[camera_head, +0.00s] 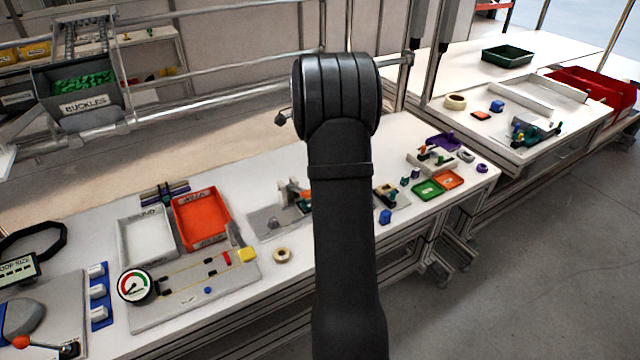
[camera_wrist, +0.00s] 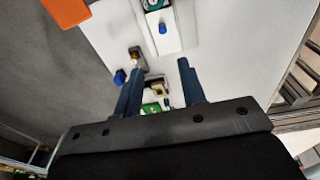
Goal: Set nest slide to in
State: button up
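My gripper (camera_wrist: 159,64) is open in the wrist view, its two dark blue fingers spread wide with nothing held. A pale plate (camera_wrist: 174,42) with a blue knob (camera_wrist: 162,28) lies beyond the fingertips. A small brass-and-grey block (camera_wrist: 137,55) is near the left fingertip. A beige-and-black piece (camera_wrist: 157,88) shows between the fingers, apart from them. In the head view my arm hides the gripper and part of the bench. A grey fixture plate (camera_head: 264,222) stands left of my arm, another small fixture (camera_head: 388,193) right of it. I cannot tell which part is the nest slide.
An orange tray (camera_head: 202,218), a white tray (camera_head: 146,236) and a gauge board (camera_head: 190,292) stand at the left. A tape ring (camera_head: 282,256) lies on the bench. Right of my arm are a blue block (camera_head: 385,217) and a green tray (camera_head: 428,189).

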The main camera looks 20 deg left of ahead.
jog(key=shift+g+y, duration=0.4)
jog(key=shift+y, duration=0.2)
jog(key=f, duration=0.5)
jog(key=w+f, duration=0.1)
jog(key=f, duration=0.5)
jog(key=d+f, duration=0.1)
jog(key=f, duration=0.4)
jog(key=shift+w+d+f, duration=0.1)
jog(key=shift+w+f, duration=0.05)
jog(key=shift+f, duration=0.25)
grip_shut()
